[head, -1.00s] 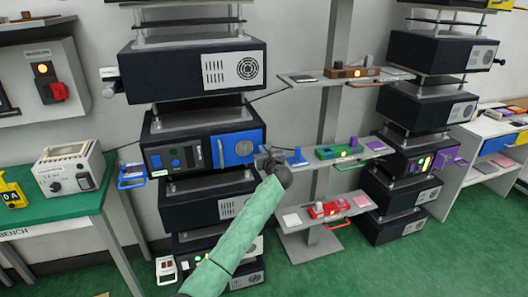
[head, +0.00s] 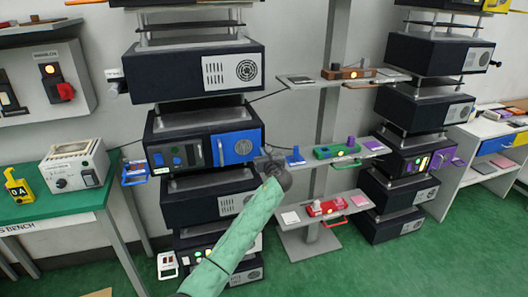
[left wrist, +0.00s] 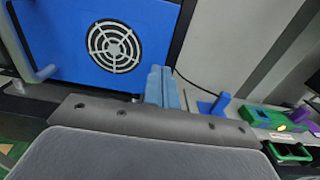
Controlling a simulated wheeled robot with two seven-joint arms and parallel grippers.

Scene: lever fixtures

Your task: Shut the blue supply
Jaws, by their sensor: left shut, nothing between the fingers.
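A blue-fronted supply unit (head: 235,147) sits in the left rack, with a round grille on its blue panel and dark controls to its left. The panel and grille fill the upper left of the left wrist view (left wrist: 90,30). A small blue fixture with an upright lever (head: 295,156) stands on the middle shelf, and also shows in the wrist view (left wrist: 215,106). My left gripper (head: 264,161) is shut and empty, between the panel's right edge and the shelf. Its light-blue fingers (left wrist: 162,87) look close to the panel; contact cannot be told. My right gripper is not in view.
A blue handle fixture (head: 134,173) is left of the rack. A green fixture (head: 338,151) is on the middle shelf, a red one (head: 325,207) below it. A dark cable hangs by the rack. A green-topped bench (head: 60,205) stands at left.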

